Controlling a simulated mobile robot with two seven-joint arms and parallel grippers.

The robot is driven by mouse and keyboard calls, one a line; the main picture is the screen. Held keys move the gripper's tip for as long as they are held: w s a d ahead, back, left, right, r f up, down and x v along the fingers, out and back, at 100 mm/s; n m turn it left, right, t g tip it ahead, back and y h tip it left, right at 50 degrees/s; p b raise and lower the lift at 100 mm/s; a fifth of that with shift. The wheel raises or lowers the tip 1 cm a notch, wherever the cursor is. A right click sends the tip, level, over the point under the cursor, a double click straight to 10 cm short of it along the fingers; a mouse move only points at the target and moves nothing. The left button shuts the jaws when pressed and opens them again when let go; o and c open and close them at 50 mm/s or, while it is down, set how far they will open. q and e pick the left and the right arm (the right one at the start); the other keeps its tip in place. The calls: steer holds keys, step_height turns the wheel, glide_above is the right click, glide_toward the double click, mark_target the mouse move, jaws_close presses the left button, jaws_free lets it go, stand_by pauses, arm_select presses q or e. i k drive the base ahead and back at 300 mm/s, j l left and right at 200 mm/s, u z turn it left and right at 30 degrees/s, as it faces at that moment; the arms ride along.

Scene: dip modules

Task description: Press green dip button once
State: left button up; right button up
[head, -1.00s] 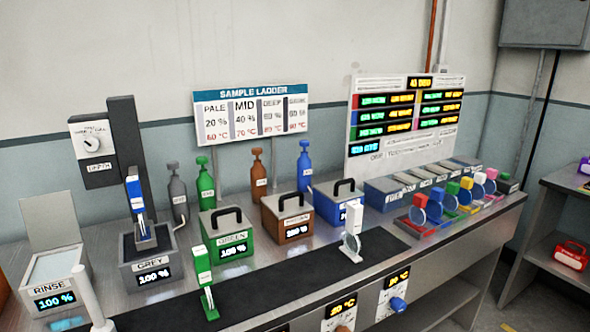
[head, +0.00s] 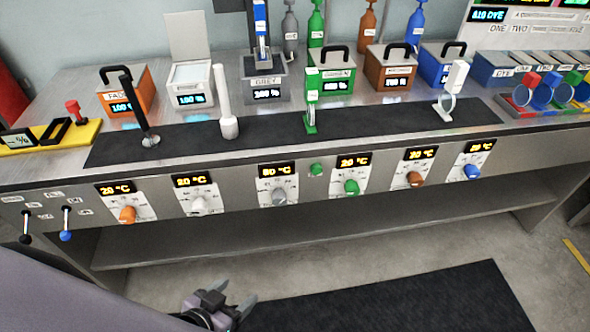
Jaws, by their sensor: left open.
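A small round green button (head: 317,169) sits on the front panel of the bench, between the grey knob (head: 279,196) and the green knob (head: 351,187). The green box (head: 331,84) with a black handle stands behind it on the bench top. A green-and-white upright holder (head: 311,112) stands in front of that box on the black mat. My left gripper (head: 232,297) is open and empty at the bottom of the head view, low in front of the bench. It is well apart from the button. My right gripper is not in view.
Temperature displays and knobs line the front panel, and two levers (head: 66,222) stick out at the left. A black mat (head: 200,138) with upright holders runs along the bench top. A lower shelf (head: 290,240) lies under the bench. The floor mat (head: 400,300) is clear.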

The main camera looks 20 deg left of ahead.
mark_target(316, 168)
steer(key=k+u, duration=0.15)
steer(key=k, duration=0.4)
steer(key=k+j+u, duration=0.2)
steer(key=k, duration=0.3)
steer(key=l, duration=0.1)
